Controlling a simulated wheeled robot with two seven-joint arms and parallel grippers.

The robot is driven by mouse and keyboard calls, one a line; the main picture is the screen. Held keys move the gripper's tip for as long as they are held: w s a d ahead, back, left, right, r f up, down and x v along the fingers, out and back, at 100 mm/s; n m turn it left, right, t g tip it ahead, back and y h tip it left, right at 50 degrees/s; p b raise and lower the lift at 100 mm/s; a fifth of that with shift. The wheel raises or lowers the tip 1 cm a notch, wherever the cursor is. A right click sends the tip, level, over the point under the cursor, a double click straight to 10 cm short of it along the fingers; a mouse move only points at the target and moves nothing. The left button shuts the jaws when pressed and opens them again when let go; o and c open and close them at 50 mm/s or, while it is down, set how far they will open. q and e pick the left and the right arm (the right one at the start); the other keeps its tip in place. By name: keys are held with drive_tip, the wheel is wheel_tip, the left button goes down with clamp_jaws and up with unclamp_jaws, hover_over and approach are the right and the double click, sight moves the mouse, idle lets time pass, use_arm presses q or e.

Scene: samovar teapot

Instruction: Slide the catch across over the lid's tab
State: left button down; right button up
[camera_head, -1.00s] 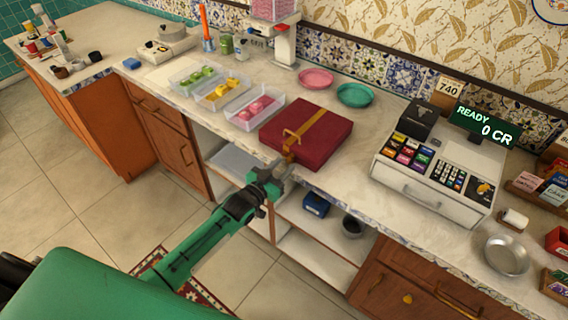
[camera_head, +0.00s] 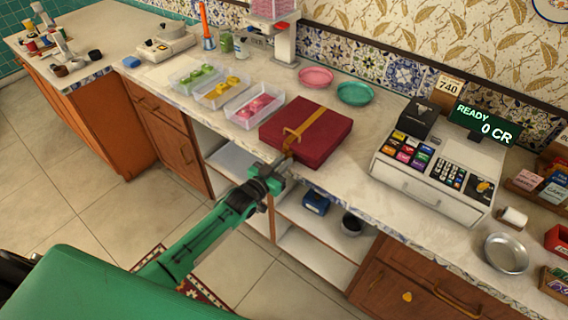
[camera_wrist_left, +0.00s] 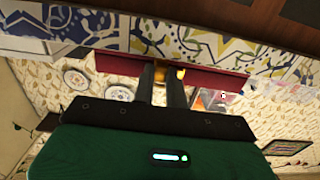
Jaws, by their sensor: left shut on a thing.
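A dark red box (camera_head: 325,142) with a closed lid and a gold band (camera_head: 304,129) lies at the front of the counter. The lid's tab and the catch are at the box's front side, too small to tell apart in the head view. My left gripper (camera_head: 284,164) is at that front side, shut on a small gold piece, which looks like the catch. In the left wrist view the two dark fingers (camera_wrist_left: 163,80) reach to the red box (camera_wrist_left: 210,82), with a bit of the gold catch (camera_wrist_left: 181,74) beside them. My right gripper is out of view.
Trays of sweets (camera_head: 255,104) stand left of the box, and a cash register (camera_head: 428,178) stands to its right. Pink (camera_head: 316,77) and teal (camera_head: 355,93) dishes sit behind.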

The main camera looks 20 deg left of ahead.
use_arm(q)
drive_tip(key=a, duration=0.1)
drive_tip(key=w+a, duration=0.1)
drive_tip(key=shift+a, duration=0.4)
drive_tip(key=c, duration=1.8)
unclamp_jaws()
drive_tip(key=shift+c, duration=0.2)
drive_tip(key=o, duration=0.4)
drive_tip(key=shift+a, duration=0.1)
drive_tip(key=shift+o, duration=0.2)
drive_tip(key=shift+s+b, duration=0.25)
drive_tip(key=shift+b, duration=0.05)
drive_tip(key=b, duration=0.2)
approach(274, 158)
drive_tip(key=s+r, duration=0.2)
drive_tip(key=s, duration=0.3)
drive_tip(key=shift+s+a+r, duration=0.2)
drive_tip(key=shift+s, duration=0.05)
